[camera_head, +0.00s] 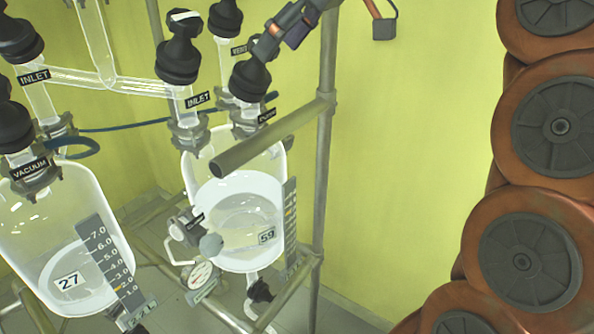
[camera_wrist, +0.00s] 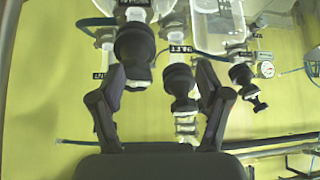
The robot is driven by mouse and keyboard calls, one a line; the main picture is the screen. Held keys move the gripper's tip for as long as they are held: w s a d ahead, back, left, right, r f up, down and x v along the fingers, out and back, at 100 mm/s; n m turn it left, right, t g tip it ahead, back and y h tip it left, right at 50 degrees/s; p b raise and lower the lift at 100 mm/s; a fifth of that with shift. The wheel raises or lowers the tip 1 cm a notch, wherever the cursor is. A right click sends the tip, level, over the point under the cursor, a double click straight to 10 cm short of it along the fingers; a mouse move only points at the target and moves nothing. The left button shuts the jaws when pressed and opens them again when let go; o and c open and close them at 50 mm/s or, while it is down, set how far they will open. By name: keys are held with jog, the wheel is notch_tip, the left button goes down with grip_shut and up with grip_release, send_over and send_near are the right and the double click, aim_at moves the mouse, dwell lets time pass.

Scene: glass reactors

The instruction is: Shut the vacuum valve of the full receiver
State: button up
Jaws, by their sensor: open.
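Receiver 59 (camera_head: 238,212) is a clear glass vessel filled with liquid to well above its middle. Receiver 27 (camera_head: 60,245) at left holds a lower level. Receiver 59 has several black-knobbed valves on top; one reads INLET (camera_head: 197,99). The right front valve knob (camera_head: 250,80) has a small label too tilted to read surely. My gripper (camera_head: 283,32) is just above and right of this knob. In the wrist view, my gripper (camera_wrist: 160,75) is open, with a large black knob (camera_wrist: 135,45) and a smaller knob (camera_wrist: 180,83) between or beyond its fingers. Contact cannot be told.
A steel frame post (camera_head: 325,130) and a thick rail end (camera_head: 235,150) stand close to receiver 59. A pressure gauge (camera_head: 200,275) and drain valve (camera_head: 260,291) are low down. Round copper-coloured drums (camera_head: 525,255) fill the right side. Bare yellow wall lies between.

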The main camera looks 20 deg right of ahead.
jog(key=s+a+f+m+g, duration=0.1)
jog(key=f, duration=0.3)
jog(key=s+a+f+m+g+h+p, duration=0.1)
jog(key=a+f, duration=0.1)
jog(key=f, duration=0.2)
jog(key=s+a+f+m+g+p, duration=0.1)
jog(key=s+a+f, duration=0.1)
jog(key=f, duration=0.3)
jog(key=shift+s+h, duration=0.1)
jog(key=shift+h, duration=0.2)
jog(key=s+f+m+g+h+p, duration=0.2)
jog(key=s+f+g, duration=0.1)
jog(key=s+f, duration=0.6)
jog(key=shift+d+f+m, duration=0.3)
jog(key=shift+f+m, duration=0.1)
jog(key=shift+f, duration=1.9)
